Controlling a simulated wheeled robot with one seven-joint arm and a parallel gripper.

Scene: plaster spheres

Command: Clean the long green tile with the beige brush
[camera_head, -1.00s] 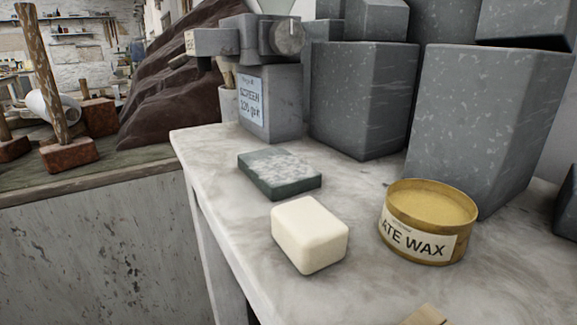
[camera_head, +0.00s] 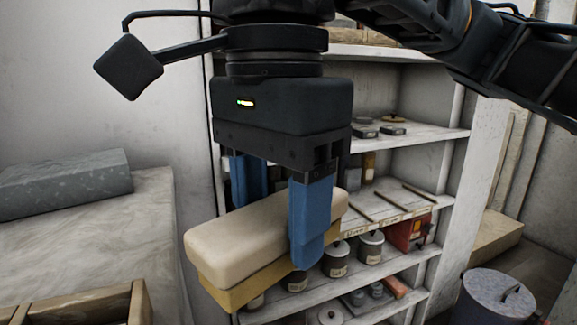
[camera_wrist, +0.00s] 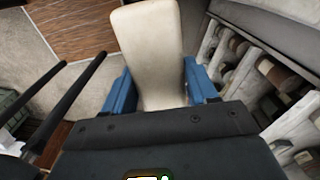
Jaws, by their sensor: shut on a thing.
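The beige brush (camera_head: 255,235) has a cream, rounded block on top and a tan-yellow layer below. My gripper (camera_head: 278,222) is shut on it, with one blue finger on each side, and holds it in the air in front of shelves. In the wrist view the brush (camera_wrist: 150,50) lies between the two blue fingers (camera_wrist: 161,92) and points away from the camera. The underside of the brush is hidden. I do not see the long green tile in either view now.
A pale table (camera_head: 110,230) is at the left with a grey stone slab (camera_head: 65,180) and a wooden divided box (camera_head: 90,308). White shelves (camera_head: 420,140) with jars and tools stand behind my gripper. A lidded grey bucket (camera_head: 497,300) is at the lower right.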

